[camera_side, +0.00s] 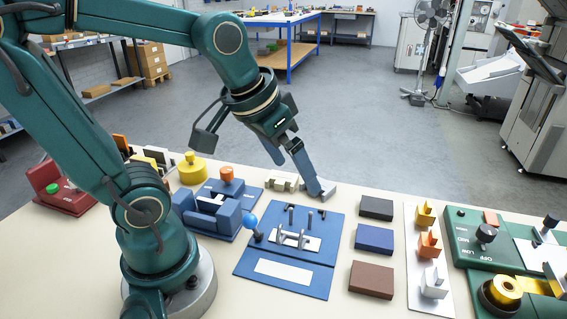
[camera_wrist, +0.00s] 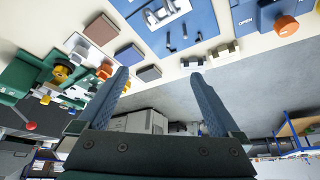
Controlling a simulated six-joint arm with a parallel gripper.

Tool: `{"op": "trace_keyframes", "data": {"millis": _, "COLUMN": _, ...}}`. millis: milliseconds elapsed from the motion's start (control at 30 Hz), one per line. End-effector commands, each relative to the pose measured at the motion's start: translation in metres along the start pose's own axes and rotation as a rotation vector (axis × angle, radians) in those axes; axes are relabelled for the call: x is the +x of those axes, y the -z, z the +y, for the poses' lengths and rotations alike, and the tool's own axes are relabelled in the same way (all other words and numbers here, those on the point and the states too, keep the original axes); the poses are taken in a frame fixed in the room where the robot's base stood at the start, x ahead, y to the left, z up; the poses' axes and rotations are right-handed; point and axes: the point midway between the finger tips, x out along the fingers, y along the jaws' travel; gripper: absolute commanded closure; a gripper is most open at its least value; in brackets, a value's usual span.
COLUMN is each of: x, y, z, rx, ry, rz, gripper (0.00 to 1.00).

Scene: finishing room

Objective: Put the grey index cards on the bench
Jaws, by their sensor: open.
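The dark grey block (camera_side: 376,208), which looks like the stack of grey index cards, lies flat on the cream bench (camera_side: 335,285). It is the farthest of a row of three blocks. It also shows in the wrist view (camera_wrist: 149,73), between my fingers in the picture but beyond them. My gripper (camera_side: 318,190) is open and empty, left of the grey block and apart from it, over the back edge of the blue board. Its two blue fingers show wide apart in the wrist view (camera_wrist: 157,76).
A blue block (camera_side: 374,239) and a brown block (camera_side: 371,279) lie in front of the grey one. The blue board (camera_side: 285,274) with upright pegs and a blue-knobbed lever is to the left. A pale strip (camera_side: 412,285) with coloured holders and a green machine (camera_side: 470,245) are to the right.

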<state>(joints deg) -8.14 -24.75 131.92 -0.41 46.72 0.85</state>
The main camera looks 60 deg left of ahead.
Motion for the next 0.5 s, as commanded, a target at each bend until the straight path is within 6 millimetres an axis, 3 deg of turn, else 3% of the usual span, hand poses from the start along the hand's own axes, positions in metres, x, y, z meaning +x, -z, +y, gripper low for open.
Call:
{"op": "trace_keyframes", "data": {"millis": 100, "x": -0.014, "y": -0.029, "z": 0.013, "rx": 0.063, "ry": -0.031, "rz": 0.023, "gripper": 0.00}}
{"op": "trace_keyframes", "data": {"millis": 200, "x": -0.018, "y": -0.046, "z": 0.019, "rx": 0.095, "ry": -0.048, "rz": 0.032, "gripper": 0.00}}
{"op": "trace_keyframes", "data": {"millis": 500, "x": -0.020, "y": -0.059, "z": 0.022, "rx": 0.118, "ry": -0.060, "rz": 0.034, "gripper": 0.00}}
